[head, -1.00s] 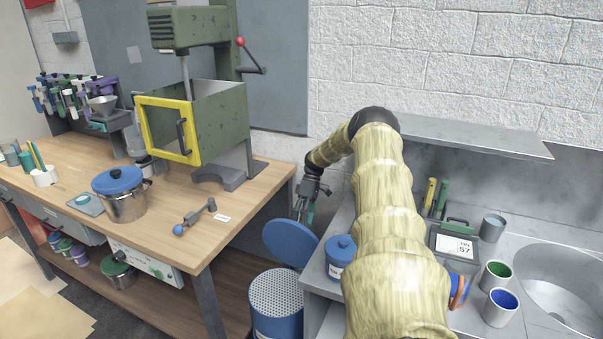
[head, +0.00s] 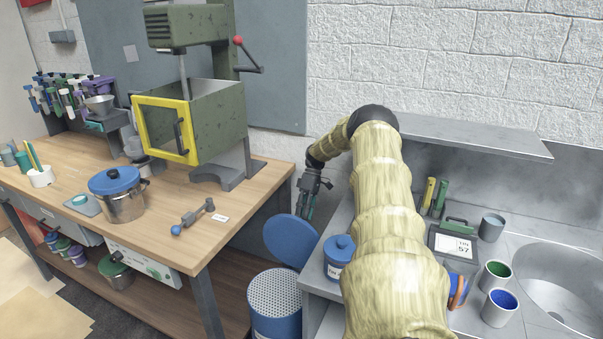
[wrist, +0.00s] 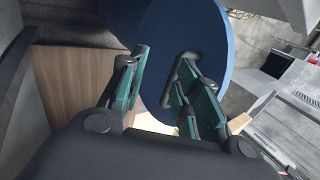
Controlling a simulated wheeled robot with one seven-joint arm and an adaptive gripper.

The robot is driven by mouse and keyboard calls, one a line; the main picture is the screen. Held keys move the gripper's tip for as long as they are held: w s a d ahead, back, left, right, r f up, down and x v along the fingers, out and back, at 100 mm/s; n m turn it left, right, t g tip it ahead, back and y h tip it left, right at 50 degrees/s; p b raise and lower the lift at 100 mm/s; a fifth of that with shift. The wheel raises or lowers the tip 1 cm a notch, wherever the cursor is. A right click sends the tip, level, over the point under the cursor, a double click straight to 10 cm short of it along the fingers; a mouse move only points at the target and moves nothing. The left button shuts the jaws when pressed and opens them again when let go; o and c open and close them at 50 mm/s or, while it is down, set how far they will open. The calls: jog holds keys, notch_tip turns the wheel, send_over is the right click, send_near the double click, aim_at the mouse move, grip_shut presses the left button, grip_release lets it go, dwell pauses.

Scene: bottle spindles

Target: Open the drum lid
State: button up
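The blue drum (head: 275,318) stands on the floor between the wooden bench and the steel counter. Its round blue lid (head: 291,240) is raised and tilted up at the back, and the perforated inner surface (head: 274,292) of the drum shows. My gripper (head: 306,212) hangs just above the upper edge of the lid. Whether a finger touches the lid is unclear.
The wooden bench (head: 240,195) edge is close on the left, with a blue-knobbed tool (head: 195,217) on it. The steel counter on the right holds a blue-lidded canister (head: 340,262) near the drum. The wall stands behind my arm.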

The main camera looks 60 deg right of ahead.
jog(key=v, duration=1)
jog(key=shift+a+r, duration=0.35)
jog(key=shift+w+d+f, duration=0.1)
jog(key=shift+w+f, duration=0.05)
jog(key=shift+w, duration=0.05)
